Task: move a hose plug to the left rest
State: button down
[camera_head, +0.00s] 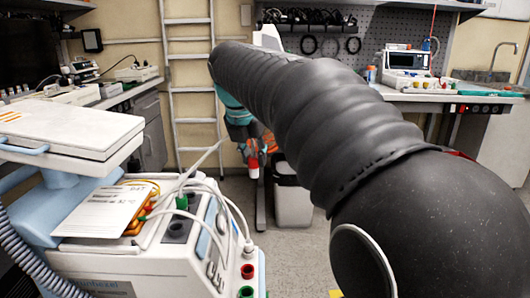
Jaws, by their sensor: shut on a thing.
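My gripper (256,150) is at the far end of my dark sleeved arm, beyond and right of the infusion pump cart (150,255). It is small in view and partly hidden by the arm. It is shut on a small red and white hose plug (253,168), which hangs below it in the air, apart from the cart. A green plug (182,202) stands in a dark rest on the cart's top. A dark grey rest (176,230) in front of it looks empty. Red (248,270) and green (246,292) ports show on the cart's front right.
White hoses (238,212) loop over the cart's top and right side. A paper card (105,210) lies left of the rests. A white bin (293,203) and a ladder (192,90) stand behind. A bench with devices (407,75) is at the back right.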

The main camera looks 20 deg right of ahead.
jog(key=s+a+b, duration=0.1)
jog(key=s+a, duration=0.2)
jog(key=a, duration=1.6)
jog(key=shift+s+f+b, duration=0.2)
jog(key=shift+f+b, duration=1.45)
jog(key=shift+f, duration=0.9)
jog(key=shift+w+p, duration=0.1)
jog(key=shift+p, duration=0.3)
jog(key=shift+f+b, duration=0.65)
jog(key=shift+f, duration=1)
jog(key=c, duration=0.8)
grip_release()
jog(key=shift+c, duration=0.2)
